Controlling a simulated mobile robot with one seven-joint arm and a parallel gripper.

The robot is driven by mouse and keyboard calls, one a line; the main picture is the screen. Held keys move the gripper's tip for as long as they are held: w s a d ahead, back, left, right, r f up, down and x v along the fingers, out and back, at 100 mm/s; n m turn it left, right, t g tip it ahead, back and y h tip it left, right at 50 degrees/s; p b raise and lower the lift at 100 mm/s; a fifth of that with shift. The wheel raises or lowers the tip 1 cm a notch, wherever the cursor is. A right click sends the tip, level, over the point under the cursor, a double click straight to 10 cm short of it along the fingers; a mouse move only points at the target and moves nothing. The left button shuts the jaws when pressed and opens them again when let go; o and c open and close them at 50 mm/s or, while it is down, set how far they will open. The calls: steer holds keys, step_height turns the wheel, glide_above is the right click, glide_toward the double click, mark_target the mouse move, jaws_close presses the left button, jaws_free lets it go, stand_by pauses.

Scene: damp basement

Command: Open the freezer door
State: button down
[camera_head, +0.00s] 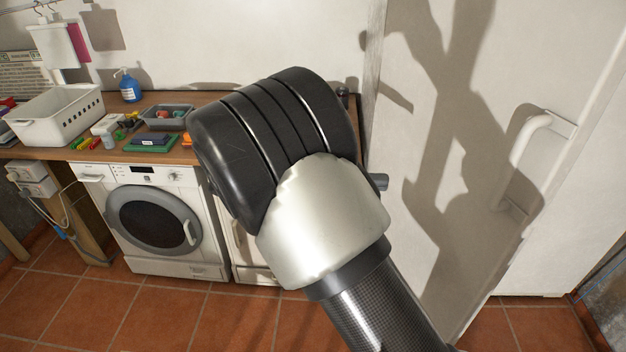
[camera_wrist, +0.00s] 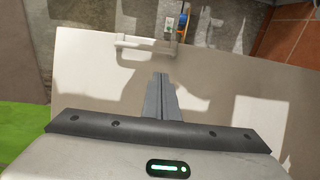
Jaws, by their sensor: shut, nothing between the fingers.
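The white freezer door (camera_head: 430,130) fills the right of the head view, with a pale vertical bar handle (camera_head: 521,155) near its right edge. The door appears to stand ajar, angled out from the white surface (camera_head: 560,240) behind its right edge. The wrist view shows the door panel (camera_wrist: 95,75) and the handle (camera_wrist: 145,42) near its upper edge. My gripper (camera_wrist: 161,78) is shut and empty in front of the panel, apart from the handle. In the head view my arm hides the gripper.
A washing machine (camera_head: 155,220) stands left under a wooden worktop (camera_head: 180,152). The worktop bears a white basket (camera_head: 55,125), a blue bottle (camera_head: 129,88) and a grey tray (camera_head: 167,115). The tiled floor (camera_head: 130,310) in front is clear.

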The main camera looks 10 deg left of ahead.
steer(key=s+a, duration=0.1)
steer(key=a, duration=0.9)
steer(key=shift+s+a+p, duration=0.3)
steer(key=shift+s+p, duration=0.05)
steer(key=shift+s, duration=0.05)
